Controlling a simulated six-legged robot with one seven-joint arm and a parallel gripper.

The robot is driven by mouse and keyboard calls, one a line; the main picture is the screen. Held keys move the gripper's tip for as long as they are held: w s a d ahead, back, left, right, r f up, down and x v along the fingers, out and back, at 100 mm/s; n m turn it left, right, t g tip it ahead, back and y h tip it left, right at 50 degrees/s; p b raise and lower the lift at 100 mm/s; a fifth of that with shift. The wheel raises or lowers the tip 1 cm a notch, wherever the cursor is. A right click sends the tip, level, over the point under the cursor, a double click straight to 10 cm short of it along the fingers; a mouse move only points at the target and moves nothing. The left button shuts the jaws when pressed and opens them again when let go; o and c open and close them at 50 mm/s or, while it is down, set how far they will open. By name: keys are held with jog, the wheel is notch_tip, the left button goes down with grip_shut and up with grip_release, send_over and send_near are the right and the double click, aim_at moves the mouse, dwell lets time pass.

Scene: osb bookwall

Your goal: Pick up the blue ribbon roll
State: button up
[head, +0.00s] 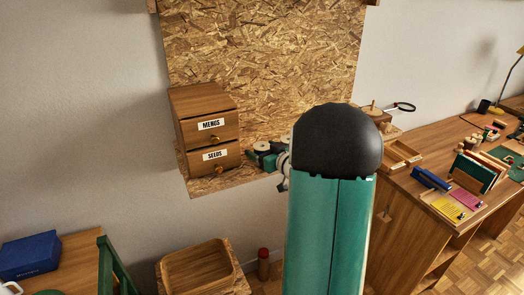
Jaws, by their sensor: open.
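On the OSB shelf, between the drawer box and my arm, sits a small cluster of dark teal items with pale round tops (262,150). They look like spools or rolls, but they are too small to tell apart. I cannot tell whether the blue ribbon roll is among them. My teal arm with its black rounded cap stands in front of the shelf's right part and hides what lies behind it. A small grey part shows at the arm's left edge, beside the cluster. I cannot make out my gripper's fingers.
A wooden drawer box (205,130) labelled MENDS and SEEDS stands on the shelf (222,181). A magnifier (404,107) is right of my arm. A cluttered desk (405,183) is at right. Below are an open wooden tray (233,268) and a red-topped bottle (263,265); a blue box (30,255) is at left.

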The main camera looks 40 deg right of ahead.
jog(key=shift+w+d+f, duration=0.1)
jog(key=shift+w+f, duration=0.05)
jog(key=shift+w, duration=1.1)
jog(key=c, duration=1)
jog(key=shift+c, duration=0.3)
